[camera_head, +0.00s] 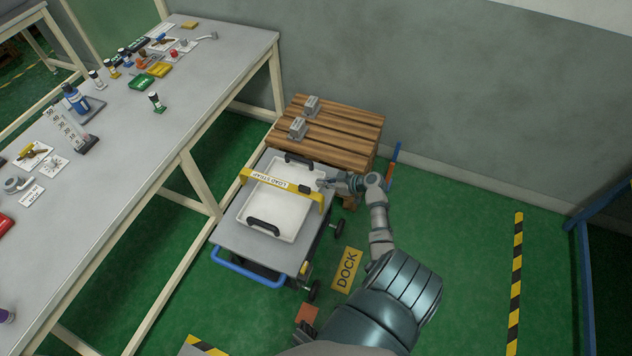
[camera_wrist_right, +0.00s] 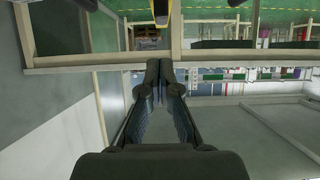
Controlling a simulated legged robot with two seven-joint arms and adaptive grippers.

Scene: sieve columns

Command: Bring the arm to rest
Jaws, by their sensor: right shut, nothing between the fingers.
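My right arm reaches from the bottom of the head view toward the cart. My right gripper (camera_head: 325,183) is over the right edge of the white tray (camera_head: 287,229), close to the end of the yellow load strap (camera_head: 280,184); I cannot tell whether it touches. In the right wrist view the gripper's fingers (camera_wrist_right: 165,75) are together, with nothing between them. The tray sits on the grey cart (camera_head: 238,236), and the strap lies across it. My left gripper is in neither view.
A long grey workbench (camera_head: 150,125) with several small items stands at the left. A wooden pallet stack (camera_head: 345,128) with two grey blocks is behind the cart. A yellow DOCK sign (camera_head: 347,270) lies on the green floor. Floor to the right is clear up to a striped line (camera_head: 516,265).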

